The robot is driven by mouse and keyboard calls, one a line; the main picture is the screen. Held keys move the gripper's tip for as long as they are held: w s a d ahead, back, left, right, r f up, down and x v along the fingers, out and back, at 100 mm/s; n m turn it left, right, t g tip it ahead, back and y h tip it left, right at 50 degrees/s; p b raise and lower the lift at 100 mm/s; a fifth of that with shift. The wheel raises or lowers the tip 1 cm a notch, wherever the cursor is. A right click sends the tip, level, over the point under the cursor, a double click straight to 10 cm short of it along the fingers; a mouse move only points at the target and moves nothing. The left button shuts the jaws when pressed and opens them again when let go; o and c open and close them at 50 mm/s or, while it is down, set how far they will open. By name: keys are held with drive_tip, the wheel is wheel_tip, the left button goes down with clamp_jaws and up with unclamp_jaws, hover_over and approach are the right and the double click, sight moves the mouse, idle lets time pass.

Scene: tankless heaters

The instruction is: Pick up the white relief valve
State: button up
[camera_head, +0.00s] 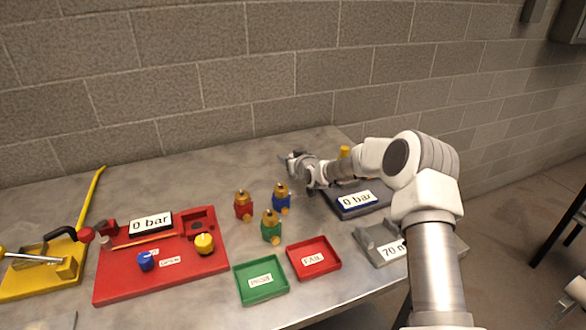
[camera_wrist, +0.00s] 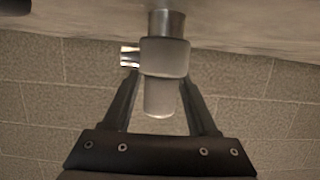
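The white relief valve (camera_wrist: 165,57) is in the middle of the wrist view, with a pale rounded cap, a metal side outlet pointing left and a metal stem running to the top edge. My gripper (camera_wrist: 160,82) has one finger on each side of the valve, and both tips appear to touch its body. In the head view, my gripper (camera_head: 297,165) is over the back of the table, left of the dark gauge stand. The valve is too small to make out clearly there. The wrist view appears upside down, with the grey tabletop along its top.
Red (camera_head: 243,206), blue (camera_head: 281,198) and green (camera_head: 271,226) brass-topped valves stand close in front of my gripper. A gauge stand (camera_head: 357,200) reads 0 bar. Green (camera_head: 262,281) and red (camera_head: 314,259) trays lie nearer. A red test board (camera_head: 125,284) is left.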

clamp_jaws()
drive_tip(key=shift+r, duration=0.1)
